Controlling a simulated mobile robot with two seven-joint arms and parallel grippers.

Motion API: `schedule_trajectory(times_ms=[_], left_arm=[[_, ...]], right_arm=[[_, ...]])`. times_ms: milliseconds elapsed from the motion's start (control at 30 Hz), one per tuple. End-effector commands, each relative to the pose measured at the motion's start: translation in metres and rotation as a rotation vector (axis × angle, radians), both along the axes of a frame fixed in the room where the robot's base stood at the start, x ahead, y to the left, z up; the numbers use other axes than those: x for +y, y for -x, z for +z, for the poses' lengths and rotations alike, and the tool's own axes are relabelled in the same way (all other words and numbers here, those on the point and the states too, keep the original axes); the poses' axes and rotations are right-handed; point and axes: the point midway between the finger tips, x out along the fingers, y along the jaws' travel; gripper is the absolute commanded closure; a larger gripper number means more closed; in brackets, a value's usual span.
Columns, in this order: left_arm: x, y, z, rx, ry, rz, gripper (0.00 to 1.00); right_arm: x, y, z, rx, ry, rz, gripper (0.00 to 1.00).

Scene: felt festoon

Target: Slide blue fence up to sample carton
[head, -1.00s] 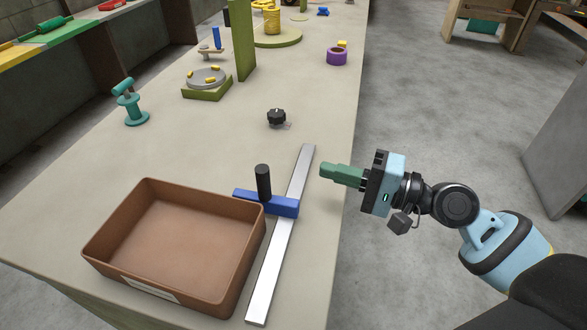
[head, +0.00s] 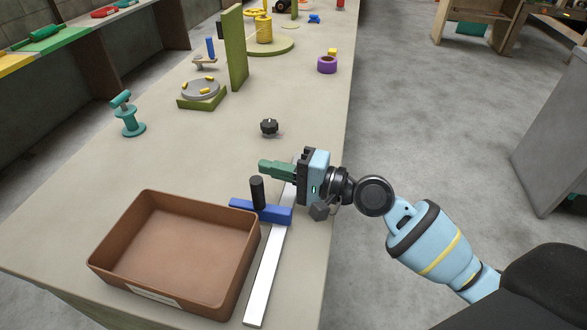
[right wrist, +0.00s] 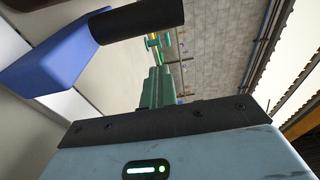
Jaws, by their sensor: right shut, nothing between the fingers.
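The blue fence (head: 276,215) sits across a silver rail (head: 263,270) and has an upright black handle (head: 257,192). A brown open box with a white label (head: 148,262), seemingly the sample carton, stands left of the rail. The fence's left end is by the box's far right corner; I cannot tell if they touch. My right gripper (head: 264,167) has green fingers, shut and empty, just beyond the handle and apart from it in the head view. In the right wrist view the fence (right wrist: 52,62) and handle (right wrist: 135,22) show beside the fingers (right wrist: 158,82). My left gripper is out of view.
A black knob (head: 269,127) stands on the table beyond my right gripper. A teal stand (head: 128,118) and a green base with a grey disc (head: 201,92) are farther left. The table's right edge runs close to the rail, with open floor beyond.

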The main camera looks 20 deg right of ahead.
Motion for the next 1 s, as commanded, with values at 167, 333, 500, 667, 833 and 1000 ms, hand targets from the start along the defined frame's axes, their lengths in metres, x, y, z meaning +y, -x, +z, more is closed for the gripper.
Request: schedule_trajectory(times_ms=[167, 333, 500, 667, 833, 1000], left_arm=[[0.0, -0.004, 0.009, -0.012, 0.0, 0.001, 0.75], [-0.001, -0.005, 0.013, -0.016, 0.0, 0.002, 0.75], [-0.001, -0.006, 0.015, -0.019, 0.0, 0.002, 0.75], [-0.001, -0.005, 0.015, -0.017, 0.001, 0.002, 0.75], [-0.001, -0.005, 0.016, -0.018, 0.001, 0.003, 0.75], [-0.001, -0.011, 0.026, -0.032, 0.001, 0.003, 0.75]], right_arm=[[0.007, 0.021, 0.002, -0.001, 0.001, 0.001, 1.0], [0.012, 0.033, 0.001, 0.0, 0.0, 0.0, 1.0], [0.013, 0.038, 0.0, -0.001, 0.001, -0.001, 1.0], [0.014, 0.038, 0.0, 0.0, 0.0, 0.0, 1.0], [0.014, 0.039, 0.0, 0.001, 0.001, 0.0, 1.0], [0.02, 0.049, 0.002, 0.0, 0.0, 0.001, 1.0]])
